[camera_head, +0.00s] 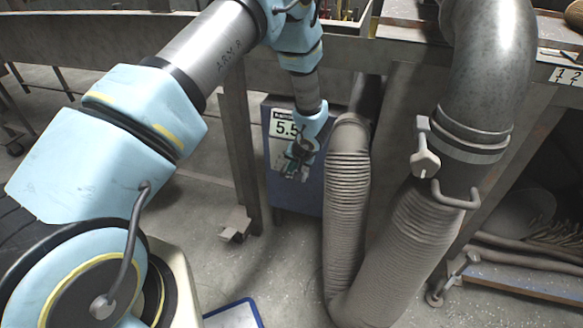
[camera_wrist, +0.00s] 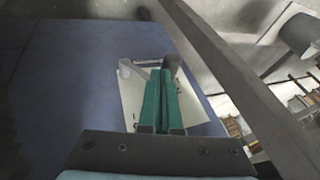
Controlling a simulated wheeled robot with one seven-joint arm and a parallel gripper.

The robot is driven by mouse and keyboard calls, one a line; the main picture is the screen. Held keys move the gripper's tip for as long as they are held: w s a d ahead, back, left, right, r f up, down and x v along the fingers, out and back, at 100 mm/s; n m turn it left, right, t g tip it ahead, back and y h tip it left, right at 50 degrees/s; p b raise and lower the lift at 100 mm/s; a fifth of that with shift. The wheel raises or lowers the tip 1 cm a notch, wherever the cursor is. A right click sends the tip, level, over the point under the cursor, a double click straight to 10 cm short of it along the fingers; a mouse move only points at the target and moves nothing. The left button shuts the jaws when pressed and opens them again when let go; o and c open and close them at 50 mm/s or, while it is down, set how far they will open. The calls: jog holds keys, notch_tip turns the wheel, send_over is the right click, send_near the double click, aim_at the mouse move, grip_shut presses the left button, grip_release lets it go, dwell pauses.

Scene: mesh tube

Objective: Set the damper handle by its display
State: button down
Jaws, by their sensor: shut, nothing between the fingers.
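A display (camera_head: 286,128) reading about 5.5 sits on the upper front of a blue cabinet (camera_head: 283,195) in the head view. My gripper (camera_head: 294,172) is in front of the cabinet, just below the display. In the wrist view its green fingers (camera_wrist: 162,75) are shut together and empty. Beyond the fingertips, a grey handle (camera_wrist: 143,68) with a darker round knob (camera_wrist: 171,62) lies across a pale plate (camera_wrist: 135,95) on the blue surface. The fingertips overlap the knob end in the picture; I cannot tell whether they touch. The fingers hide part of the plate.
A ribbed hose (camera_head: 345,205) stands close right of my gripper. A large metal pipe (camera_head: 487,70) with a pale knob (camera_head: 425,163) and a bent bar (camera_head: 455,199) is farther right. A bench leg (camera_head: 238,145) stands left of the cabinet. Floor is open farther left.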

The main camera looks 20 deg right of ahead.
jog(key=shift+f+b, duration=0.15)
jog(key=shift+b, duration=0.15)
jog(key=b, duration=0.3)
jog(key=shift+w+a+f, duration=0.1)
jog(key=shift+w+a, duration=0.25)
jog(key=shift+a, duration=0.05)
jog(key=shift+d, duration=0.1)
